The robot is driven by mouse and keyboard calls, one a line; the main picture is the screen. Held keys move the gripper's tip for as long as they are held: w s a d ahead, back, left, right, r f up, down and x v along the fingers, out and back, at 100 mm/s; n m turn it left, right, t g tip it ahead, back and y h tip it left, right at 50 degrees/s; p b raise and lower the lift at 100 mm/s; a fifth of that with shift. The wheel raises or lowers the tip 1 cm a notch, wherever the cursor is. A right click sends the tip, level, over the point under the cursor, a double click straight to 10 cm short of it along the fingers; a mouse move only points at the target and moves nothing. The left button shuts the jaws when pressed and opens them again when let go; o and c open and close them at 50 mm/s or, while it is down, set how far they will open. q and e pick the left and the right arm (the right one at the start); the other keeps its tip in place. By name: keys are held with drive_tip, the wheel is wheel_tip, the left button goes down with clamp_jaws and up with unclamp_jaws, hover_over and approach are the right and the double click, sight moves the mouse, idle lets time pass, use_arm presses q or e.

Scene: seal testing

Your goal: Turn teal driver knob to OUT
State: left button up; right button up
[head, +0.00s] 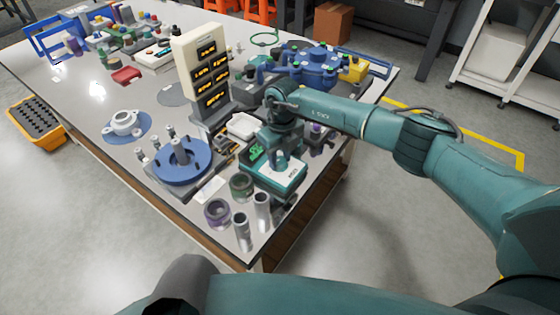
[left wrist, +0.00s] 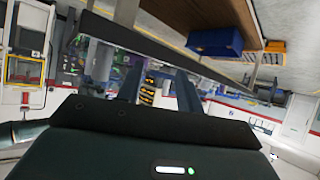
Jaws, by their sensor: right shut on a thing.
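The teal driver (head: 276,178), a box with a white top plate, stands near the front right edge of the bench in the head view. My right gripper (head: 281,160) points down onto its top and is shut on the teal driver knob. The fingers and wrist hide the knob, so its setting and the OUT mark cannot be read. My left gripper (left wrist: 158,90) shows in the left wrist view, with its two fingers apart and nothing between them. It is away from the driver.
A display tower (head: 203,72) stands behind and left of the driver. A blue round fixture (head: 182,162) is to its left. Purple (head: 217,212) and green (head: 241,185) rings and metal cylinders (head: 241,225) crowd its front. A blue multi-arm fixture (head: 318,65) is behind.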

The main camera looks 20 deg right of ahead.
drive_tip(key=shift+f+n+b, duration=0.15)
drive_tip(key=shift+n+b, duration=0.45)
drive_tip(key=shift+n, duration=0.2)
drive_tip(key=shift+n+b, duration=0.7)
drive_tip(key=shift+n, duration=0.2)
use_arm(q)
drive_tip(key=shift+d+f+h, duration=0.25)
drive_tip(key=shift+f+h, duration=0.05)
drive_tip(key=shift+f, duration=0.55)
drive_tip(key=shift+w+r+n, duration=0.15)
drive_tip(key=shift+n, duration=0.15)
use_arm(e)
drive_tip(key=shift+r, duration=0.2)
drive_tip(key=o, duration=0.9)
drive_tip(key=shift+o, duration=0.3)
